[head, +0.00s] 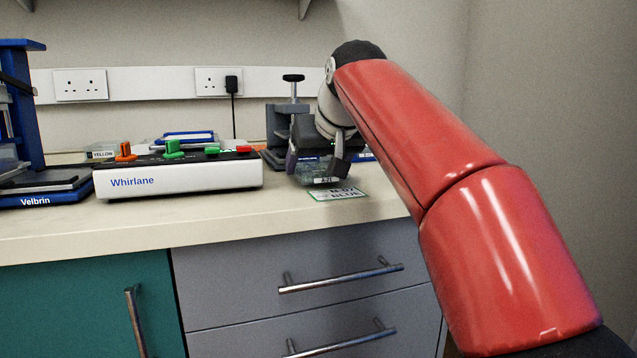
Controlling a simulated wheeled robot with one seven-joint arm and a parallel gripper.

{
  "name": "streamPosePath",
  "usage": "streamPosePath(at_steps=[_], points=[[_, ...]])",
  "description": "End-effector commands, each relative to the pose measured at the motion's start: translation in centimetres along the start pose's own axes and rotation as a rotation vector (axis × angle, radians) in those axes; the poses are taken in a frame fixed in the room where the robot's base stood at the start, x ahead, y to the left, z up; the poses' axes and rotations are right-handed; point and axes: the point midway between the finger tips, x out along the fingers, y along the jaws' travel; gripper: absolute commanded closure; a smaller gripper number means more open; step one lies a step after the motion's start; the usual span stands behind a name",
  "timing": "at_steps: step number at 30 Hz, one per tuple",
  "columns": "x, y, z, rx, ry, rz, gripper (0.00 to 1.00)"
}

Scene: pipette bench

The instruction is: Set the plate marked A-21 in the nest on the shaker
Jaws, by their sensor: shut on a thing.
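My gripper (318,166) is shut on a clear, low plate (312,181) at the bench's right part. The plate's front label reads A-21. The plate is just above or on the bench; I cannot tell which. The white unit marked Whirlane (180,178), which looks like the shaker, stands to the left of my gripper. Its dark top carries orange, green and red upright pieces at the corners of what looks like the nest. The inside of the nest is too shallow in this view to see well.
A printed card (338,194) lies in front of the plate. A grey clamp-like device (279,135) stands behind my gripper. A blue device marked Velbrin (45,199) is at far left. A plate labelled YELLOW (101,153) sits behind the Whirlane unit. The bench front (200,215) is clear.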

Motion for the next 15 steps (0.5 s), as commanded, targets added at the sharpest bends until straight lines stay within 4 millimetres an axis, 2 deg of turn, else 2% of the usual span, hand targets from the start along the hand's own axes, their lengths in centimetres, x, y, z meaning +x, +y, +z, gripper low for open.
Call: streamPosePath(at_steps=[1, 13, 14, 15], points=[[0.67, 0.01, 0.7, 0.0, 0.001, 0.0, 0.49], [0.74, 0.01, 0.8, 0.0, 0.001, 0.0, 0.49], [0.74, 0.01, 0.8, 0.0, 0.001, 0.0, 0.21], [0.68, 0.01, 0.73, 0.0, 0.001, 0.0, 0.16]])
